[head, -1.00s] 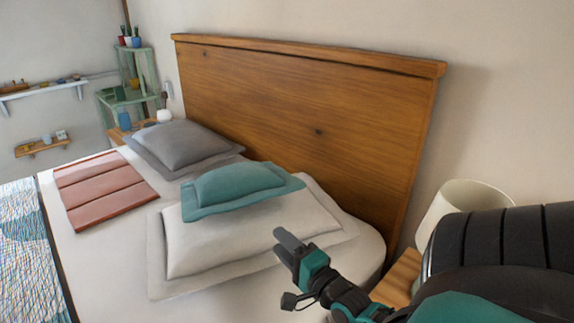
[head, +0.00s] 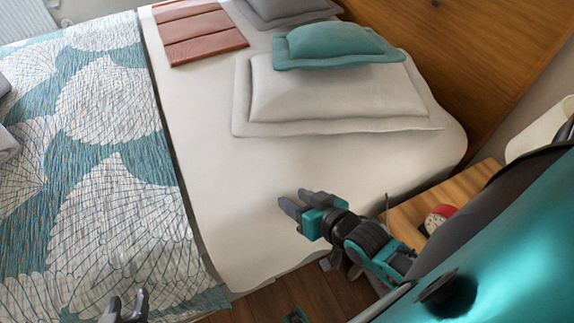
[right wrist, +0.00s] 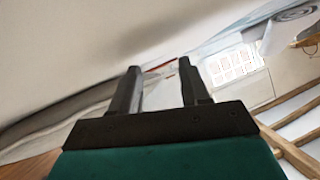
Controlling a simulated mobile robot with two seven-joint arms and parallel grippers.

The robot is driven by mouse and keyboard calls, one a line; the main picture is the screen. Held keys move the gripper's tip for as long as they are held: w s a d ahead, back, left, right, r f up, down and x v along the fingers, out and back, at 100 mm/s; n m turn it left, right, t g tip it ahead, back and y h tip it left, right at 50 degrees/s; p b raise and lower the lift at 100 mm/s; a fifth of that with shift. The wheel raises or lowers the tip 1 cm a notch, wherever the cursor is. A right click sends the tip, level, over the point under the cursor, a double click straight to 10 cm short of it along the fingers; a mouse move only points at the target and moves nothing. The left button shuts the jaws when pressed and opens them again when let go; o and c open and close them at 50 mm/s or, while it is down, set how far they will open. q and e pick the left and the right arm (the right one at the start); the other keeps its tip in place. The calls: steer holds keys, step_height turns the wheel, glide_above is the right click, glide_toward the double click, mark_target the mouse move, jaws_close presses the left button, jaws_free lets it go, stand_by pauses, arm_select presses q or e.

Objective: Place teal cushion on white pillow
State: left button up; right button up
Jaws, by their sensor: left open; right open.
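The teal cushion (head: 330,44) lies on the white pillow (head: 335,95), toward its back edge near the headboard. The white pillow lies flat on the bed. My right gripper (head: 292,203) is open and empty above the near side of the bed, well apart from the cushion and pillow. Its two fingers also show apart in the right wrist view (right wrist: 158,75), with nothing between them. My left gripper (head: 125,303) shows only partly at the bottom left edge, open, over the patterned blanket. Neither gripper touches the cushion.
A wooden nightstand (head: 440,195) with a red and white round object (head: 439,216) stands beside the bed at the right, near my right arm. The wooden headboard (head: 490,50) rises behind the pillows. A grey cushion (head: 285,8) and a folded red cloth (head: 195,32) lie further off. The near white sheet (head: 220,190) is clear.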

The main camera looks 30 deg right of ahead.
steer(key=a+n, duration=0.1)
steer(key=s+a+f+n+g, duration=0.1)
steer(key=a+n, duration=0.2)
steer(key=shift+s+f, duration=0.2)
steer(key=shift+s, duration=0.15)
steer(key=r+p, duration=0.2)
steer(key=p, duration=0.1)
steer(key=shift+s+d+r, duration=0.15)
steer(key=shift+d+r, duration=0.1)
steer(key=shift+d, duration=0.05)
stand_by(0.5)
